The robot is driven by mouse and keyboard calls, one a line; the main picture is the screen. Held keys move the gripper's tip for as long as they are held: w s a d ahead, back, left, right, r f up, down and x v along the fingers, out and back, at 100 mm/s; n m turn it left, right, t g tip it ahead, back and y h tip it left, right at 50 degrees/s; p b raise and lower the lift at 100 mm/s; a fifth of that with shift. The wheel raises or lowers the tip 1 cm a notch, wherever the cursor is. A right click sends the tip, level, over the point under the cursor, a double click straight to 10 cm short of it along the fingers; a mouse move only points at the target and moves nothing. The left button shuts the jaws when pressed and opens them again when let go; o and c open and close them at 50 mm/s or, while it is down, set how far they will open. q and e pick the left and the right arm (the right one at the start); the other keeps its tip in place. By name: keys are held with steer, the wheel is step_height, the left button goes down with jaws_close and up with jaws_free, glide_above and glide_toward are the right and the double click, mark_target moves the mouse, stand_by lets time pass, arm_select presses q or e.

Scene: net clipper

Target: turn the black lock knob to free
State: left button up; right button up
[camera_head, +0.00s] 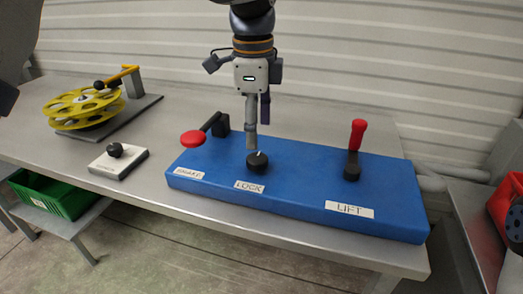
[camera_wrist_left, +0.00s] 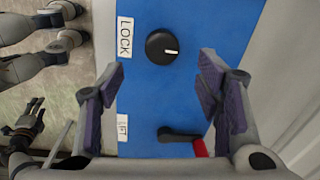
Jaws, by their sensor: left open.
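The black lock knob (camera_head: 258,162) stands on the blue panel (camera_head: 310,182) behind the LOCK label (camera_head: 249,187). A white line on its top points toward the panel's back in the head view. My left gripper (camera_head: 256,138) points down just above the knob, its fingers overlapping one another in that view. In the left wrist view the open fingers (camera_wrist_left: 163,72) are apart and empty, with the knob (camera_wrist_left: 162,46) beyond their tips, in the gap between them. A dark gripper at the lower left there, seemingly my right one (camera_wrist_left: 28,122), is small and unclear.
A red-knobbed brake lever (camera_head: 194,138) is left of the knob; a red-handled lift lever (camera_head: 356,135) is right. A white block with a black knob (camera_head: 117,158) and a yellow reel (camera_head: 84,107) stand farther left. A green crate (camera_head: 62,194) sits lower.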

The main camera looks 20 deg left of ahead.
mark_target(257, 157)
arm_select(q)
steer(key=f, duration=0.7)
steer(key=shift+w+f, duration=0.3)
steer(key=shift+f, duration=0.05)
steer(key=c, duration=1.2)
